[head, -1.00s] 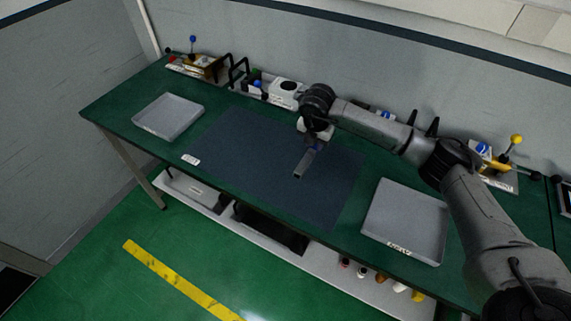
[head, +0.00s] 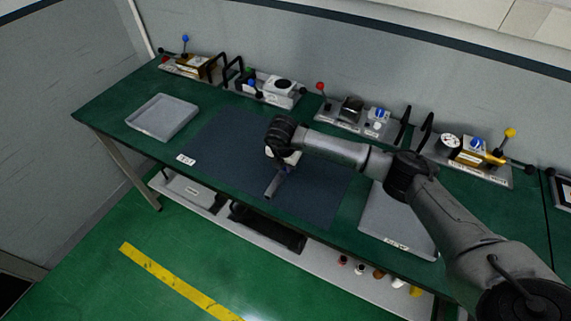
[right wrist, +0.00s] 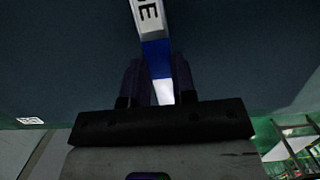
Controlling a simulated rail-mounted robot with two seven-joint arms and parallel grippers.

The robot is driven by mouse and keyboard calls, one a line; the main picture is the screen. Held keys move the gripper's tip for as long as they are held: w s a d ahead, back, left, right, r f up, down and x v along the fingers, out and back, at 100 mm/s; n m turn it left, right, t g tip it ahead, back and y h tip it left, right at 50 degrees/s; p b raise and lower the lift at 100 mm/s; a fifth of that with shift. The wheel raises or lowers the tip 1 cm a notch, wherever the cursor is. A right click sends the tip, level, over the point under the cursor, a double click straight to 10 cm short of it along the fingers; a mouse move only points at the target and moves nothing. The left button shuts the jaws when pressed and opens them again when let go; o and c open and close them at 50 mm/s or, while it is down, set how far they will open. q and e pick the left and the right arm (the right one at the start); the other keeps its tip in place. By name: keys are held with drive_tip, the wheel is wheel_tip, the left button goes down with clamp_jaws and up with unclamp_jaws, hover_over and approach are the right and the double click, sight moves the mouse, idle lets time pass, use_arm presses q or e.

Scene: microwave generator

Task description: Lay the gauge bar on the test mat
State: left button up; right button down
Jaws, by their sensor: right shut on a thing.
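The gauge bar (head: 271,187) is a slim grey bar over the middle of the dark blue test mat (head: 318,203). In the right wrist view the bar (right wrist: 149,18) shows a pale face with dark letters and a blue band. My right gripper (head: 283,169) is shut on the bar, and its fingers (right wrist: 158,82) stand on both sides of it near the blue band. The bar's near end sticks out toward the front edge of the mat. I cannot tell whether the bar touches the mat. My left gripper is not in view.
A grey tray (head: 163,118) lies left of the mat. Another grey tray (head: 385,225) lies to the right, partly under my right arm. Fixtures with levers and knobs (head: 360,115) line the back of the green bench. The mat's left part is clear.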

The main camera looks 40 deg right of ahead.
sight(283, 171)
drive_tip(key=shift+f, duration=0.2)
drive_tip(key=shift+f, duration=0.15)
drive_tip(key=c, duration=0.9)
unclamp_jaws()
drive_tip(key=shift+c, duration=0.2)
drive_tip(key=shift+r, duration=0.65)
wheel_tip(283, 171, up, 11)
drive_tip(key=a, duration=0.1)
drive_tip(key=shift+s+a+p, duration=0.4)
